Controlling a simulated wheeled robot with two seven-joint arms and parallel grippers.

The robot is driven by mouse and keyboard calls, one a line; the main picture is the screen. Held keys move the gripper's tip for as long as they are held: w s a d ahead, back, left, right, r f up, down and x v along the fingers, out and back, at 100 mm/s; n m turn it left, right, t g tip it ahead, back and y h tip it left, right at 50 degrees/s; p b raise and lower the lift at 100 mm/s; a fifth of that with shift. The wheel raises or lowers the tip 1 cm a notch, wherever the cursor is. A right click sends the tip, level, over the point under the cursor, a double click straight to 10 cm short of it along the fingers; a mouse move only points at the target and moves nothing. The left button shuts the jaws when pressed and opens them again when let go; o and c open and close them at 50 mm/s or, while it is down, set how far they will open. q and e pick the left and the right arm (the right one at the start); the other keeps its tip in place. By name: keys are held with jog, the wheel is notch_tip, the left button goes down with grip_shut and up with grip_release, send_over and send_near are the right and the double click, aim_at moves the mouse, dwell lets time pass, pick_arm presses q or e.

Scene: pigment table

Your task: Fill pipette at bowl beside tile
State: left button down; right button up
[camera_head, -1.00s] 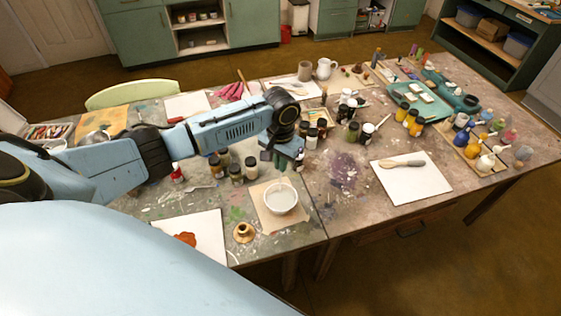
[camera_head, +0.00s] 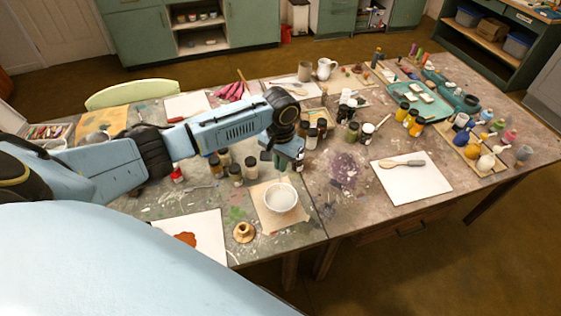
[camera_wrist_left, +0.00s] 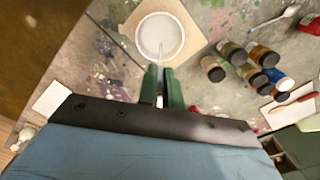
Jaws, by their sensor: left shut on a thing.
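A white bowl (camera_head: 281,198) sits on a brown paper sheet (camera_head: 264,216) at the front of the table. It also shows in the left wrist view (camera_wrist_left: 147,36), just beyond my fingertips, with pale grey contents. A white tile (camera_head: 209,238) with an orange pigment heap (camera_head: 186,239) lies to its left. My left gripper (camera_head: 279,160) is above and behind the bowl, pointing down. My right gripper is out of view.
A small brass-coloured pot (camera_head: 244,232) stands between tile and bowl. Several dark-capped jars (camera_head: 236,174) stand close to the left of my gripper. The table between is mostly clear.

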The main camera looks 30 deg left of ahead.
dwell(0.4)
pick_arm(q)
notch_tip(320, 180, down, 6)
jog(key=b, duration=0.2)
dwell(0.9)
jog(key=c, duration=2)
grip_release()
